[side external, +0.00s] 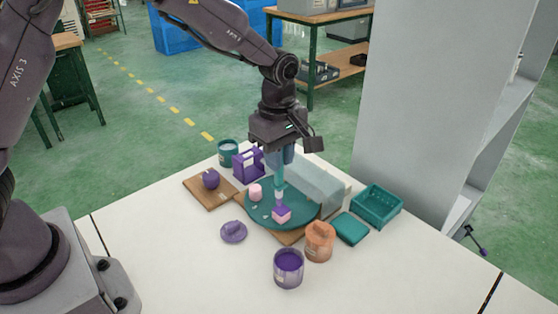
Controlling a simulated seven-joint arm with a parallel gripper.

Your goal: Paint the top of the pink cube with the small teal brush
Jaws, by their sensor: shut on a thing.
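My gripper (279,160) is shut on the small teal brush (279,180) and holds it upright, tip down. The brush tip is directly over the pink cube (281,218); I cannot tell whether it touches. The cube's sides are pink and its top looks purple. The cube sits on a round teal tray (258,212), near its front edge. A purple-filled clear jar (288,268) stands open in front of the tray. A purple lid (233,231) lies on the table to the left of that jar.
A pink cylinder (255,192) is also on the tray. Around it stand an orange lidded jar (319,241), a teal crate (377,206), a teal block (351,228), a purple holder (247,163), a teal jar (228,153) and a wooden board (204,196) with a purple object.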

